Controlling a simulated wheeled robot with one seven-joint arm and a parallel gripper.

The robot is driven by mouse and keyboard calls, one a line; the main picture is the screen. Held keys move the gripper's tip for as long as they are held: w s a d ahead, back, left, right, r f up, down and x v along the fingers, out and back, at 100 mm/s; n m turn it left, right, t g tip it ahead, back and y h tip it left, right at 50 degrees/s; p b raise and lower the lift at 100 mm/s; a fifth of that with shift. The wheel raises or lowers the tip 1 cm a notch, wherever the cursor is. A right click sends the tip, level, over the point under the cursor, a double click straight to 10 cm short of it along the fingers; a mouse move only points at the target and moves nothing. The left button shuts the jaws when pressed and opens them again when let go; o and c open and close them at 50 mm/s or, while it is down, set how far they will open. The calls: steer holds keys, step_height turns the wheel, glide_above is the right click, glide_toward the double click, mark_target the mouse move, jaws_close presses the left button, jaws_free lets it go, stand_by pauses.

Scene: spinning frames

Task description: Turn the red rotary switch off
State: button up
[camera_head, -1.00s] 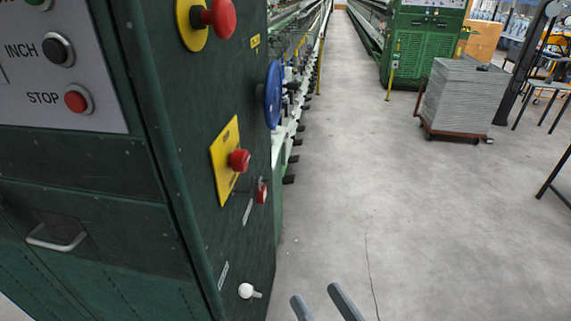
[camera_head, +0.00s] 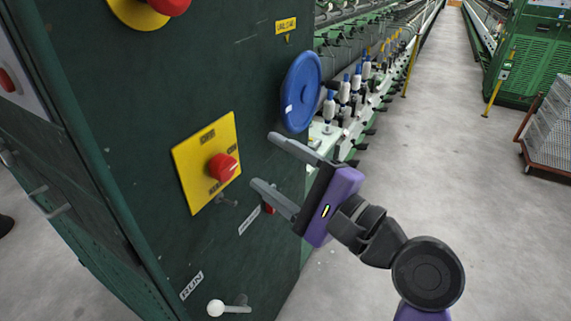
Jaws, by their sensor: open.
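The red rotary switch (camera_head: 223,167) is a red knob with a white mark, on a yellow plate (camera_head: 190,177) fixed to the green machine's side panel. The plate has lettering above, to the right of and below the knob, too small to read surely. My gripper (camera_head: 260,160) is open, with its two grey fingers pointing left toward the knob. The fingertips are to the right of the knob, one higher and one lower, and appear apart from it. Nothing is between the fingers.
A blue handwheel (camera_head: 301,92) sticks out above my gripper. A red mushroom button (camera_head: 167,4) is at the top. A white-knobbed lever (camera_head: 216,308) is low on the panel. Another red part is mostly hidden behind my lower finger. The aisle floor (camera_head: 420,170) at right is clear.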

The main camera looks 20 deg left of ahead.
mark_target(228, 171)
steer(key=shift+s+a+f+m+g+p, duration=0.2)
steer(key=shift+a+f+m+g, duration=0.25)
steer(key=shift+a, duration=0.8)
steer(key=shift+s+a+f+m+g+p, duration=0.15)
steer(key=shift+a+f+g, duration=0.35)
steer(key=shift+a, duration=0.75)
steer(key=shift+s+a+f+m+g+p, duration=0.15)
steer(key=shift+a+f+m+g, duration=0.35)
steer(key=shift+a, duration=0.75)
steer(key=shift+r, duration=0.15)
steer(key=c, duration=1.4)
